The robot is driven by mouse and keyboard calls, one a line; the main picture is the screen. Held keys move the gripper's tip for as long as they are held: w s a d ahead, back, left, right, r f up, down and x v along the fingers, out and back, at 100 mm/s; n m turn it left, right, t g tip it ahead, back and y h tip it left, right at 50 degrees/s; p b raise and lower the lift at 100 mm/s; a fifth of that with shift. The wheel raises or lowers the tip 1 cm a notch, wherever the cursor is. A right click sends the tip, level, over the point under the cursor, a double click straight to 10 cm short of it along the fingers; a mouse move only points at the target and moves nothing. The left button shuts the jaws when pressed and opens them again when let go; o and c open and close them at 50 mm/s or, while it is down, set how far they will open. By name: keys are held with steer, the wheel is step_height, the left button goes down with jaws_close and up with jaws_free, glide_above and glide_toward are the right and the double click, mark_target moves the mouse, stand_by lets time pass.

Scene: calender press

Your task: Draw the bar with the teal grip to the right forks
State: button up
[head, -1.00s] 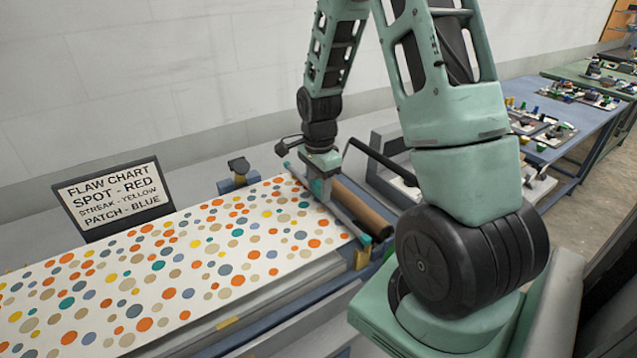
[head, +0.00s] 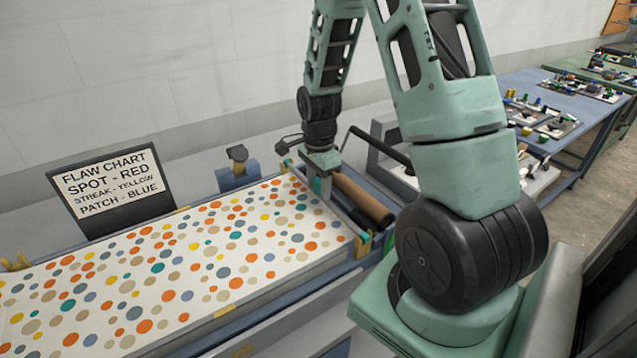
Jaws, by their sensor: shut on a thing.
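My gripper (head: 321,188) points down at the right end of the spotted sheet (head: 190,262). It is shut on the teal grip of a bar (head: 343,208), and the fingers largely hide the grip. The bar lies crosswise along the sheet's right edge. A yellow right fork (head: 362,244) shows at the bar's near end, close to or touching it. Whether the bar is seated there cannot be told. The far right fork is not clear. A yellow fork (head: 16,263) stands at the far left of the sheet.
A brown roller (head: 362,199) lies just right of the bar. A flaw chart sign (head: 108,188) and a small blue-grey post (head: 238,168) stand behind the sheet. A black handle (head: 380,146) rises beyond the roller. Blue tables (head: 560,92) with small parts stand at the right.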

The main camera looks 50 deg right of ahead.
steer(key=shift+f, duration=0.35)
steer(key=o, duration=1.1)
steer(key=shift+r, duration=0.1)
step_height(320, 180, up, 17)
steer(key=b, duration=0.2)
steer(key=shift+r+b, duration=0.15)
steer(key=shift+b, duration=0.2)
